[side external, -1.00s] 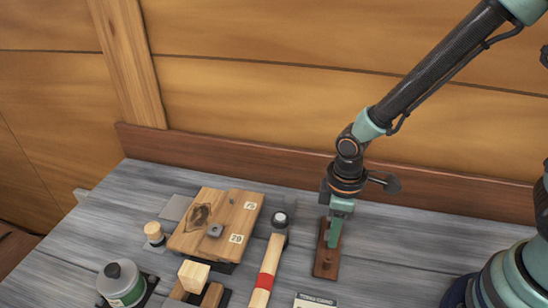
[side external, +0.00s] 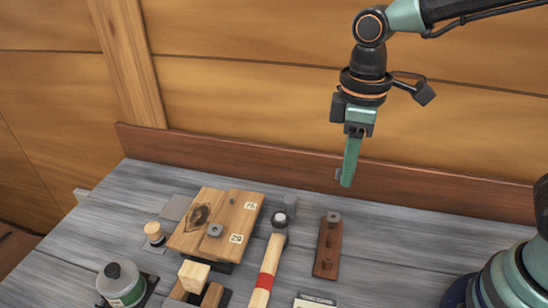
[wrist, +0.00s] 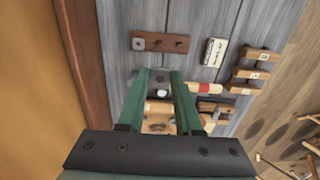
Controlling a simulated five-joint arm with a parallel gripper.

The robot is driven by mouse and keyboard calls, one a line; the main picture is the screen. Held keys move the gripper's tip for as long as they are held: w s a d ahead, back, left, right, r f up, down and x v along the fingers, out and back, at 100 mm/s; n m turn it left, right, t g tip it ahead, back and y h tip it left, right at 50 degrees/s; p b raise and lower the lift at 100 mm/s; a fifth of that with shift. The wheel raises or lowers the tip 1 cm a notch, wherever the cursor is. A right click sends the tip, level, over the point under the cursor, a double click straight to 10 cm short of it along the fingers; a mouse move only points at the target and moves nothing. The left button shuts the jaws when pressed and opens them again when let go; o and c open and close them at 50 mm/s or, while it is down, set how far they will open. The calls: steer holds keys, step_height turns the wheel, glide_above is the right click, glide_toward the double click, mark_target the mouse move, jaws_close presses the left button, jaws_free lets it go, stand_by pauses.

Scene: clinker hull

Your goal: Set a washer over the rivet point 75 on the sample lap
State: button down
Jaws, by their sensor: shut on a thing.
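My gripper (side external: 346,181) is raised above the back of the bench, shut on a small grey washer (side external: 338,174) at its fingertips. The sample lap (side external: 187,240) is a wooden block at the left with labels 75 and 29. Near label 75 (side external: 250,205) a small rivet point (side external: 232,196) stands bare. A square grey washer (side external: 215,230) lies on the lap near label 29. In the wrist view, the fingers (wrist: 158,72) partly cover the lap (wrist: 158,113).
A dark wooden strip (side external: 328,255) with pegs holds a grey washer at its far end. A hammer (side external: 268,272) with a red band lies between strip and lap. A jar (side external: 122,283), wooden blocks (side external: 194,275) and a wood-topped tool (side external: 154,233) stand near the lap.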

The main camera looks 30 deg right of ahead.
step_height(320, 180, up, 3)
glide_above(233, 199)
step_height(233, 199, down, 10)
steer(key=shift+f, duration=2.7)
steer(key=shift+f, duration=0.15)
steer(key=shift+f, duration=0.35)
steer(key=shift+f, duration=0.4)
